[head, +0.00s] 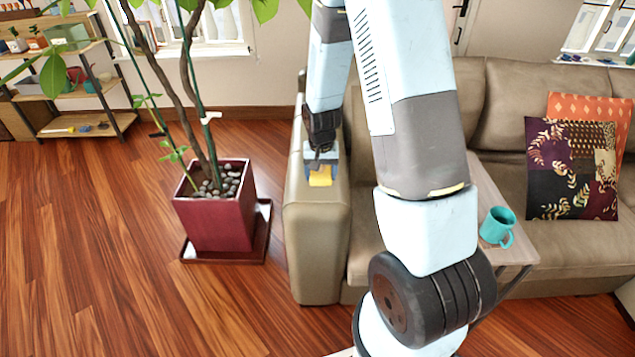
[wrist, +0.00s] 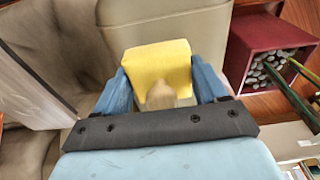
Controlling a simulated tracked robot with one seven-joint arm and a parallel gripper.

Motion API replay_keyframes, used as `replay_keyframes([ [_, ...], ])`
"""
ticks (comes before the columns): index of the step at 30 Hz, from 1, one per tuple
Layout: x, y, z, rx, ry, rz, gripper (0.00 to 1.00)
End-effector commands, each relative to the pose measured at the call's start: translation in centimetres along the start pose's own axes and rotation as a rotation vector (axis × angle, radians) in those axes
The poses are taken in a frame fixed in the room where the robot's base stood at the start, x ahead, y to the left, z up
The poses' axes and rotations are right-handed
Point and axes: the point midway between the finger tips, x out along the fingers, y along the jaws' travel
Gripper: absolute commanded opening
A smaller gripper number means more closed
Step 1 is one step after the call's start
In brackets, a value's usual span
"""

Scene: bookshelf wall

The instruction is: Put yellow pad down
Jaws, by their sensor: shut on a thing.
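The yellow pad (head: 320,177) is at the end of my arm, over the top of the sofa's left armrest (head: 316,235). In the wrist view the yellow pad (wrist: 158,68) sits between the two blue fingers of my gripper (wrist: 160,85), one on each side. My gripper (head: 321,170) is shut on the pad. From these views I cannot tell whether the pad touches the armrest. Part of the pad's near side is in shadow in the wrist view.
A dark red planter (head: 217,215) with a plant and stones stands left of the armrest. A teal mug (head: 497,227) is on a small side table (head: 487,190) by the seat. Patterned cushions (head: 573,168) lie on the sofa at right. The wooden floor (head: 90,230) at left is clear.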

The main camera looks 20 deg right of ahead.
Motion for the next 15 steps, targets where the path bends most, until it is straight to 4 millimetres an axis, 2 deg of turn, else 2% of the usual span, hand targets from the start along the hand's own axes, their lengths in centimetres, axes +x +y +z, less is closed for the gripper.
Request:
replay_keyframes([
  [3, 1.4, -0.4, -0.8, 0.000, -0.002, 0.001, 0.38],
  [15, 3.6, -1.0, -1.7, -0.001, -0.002, 0.001, 0.38],
])
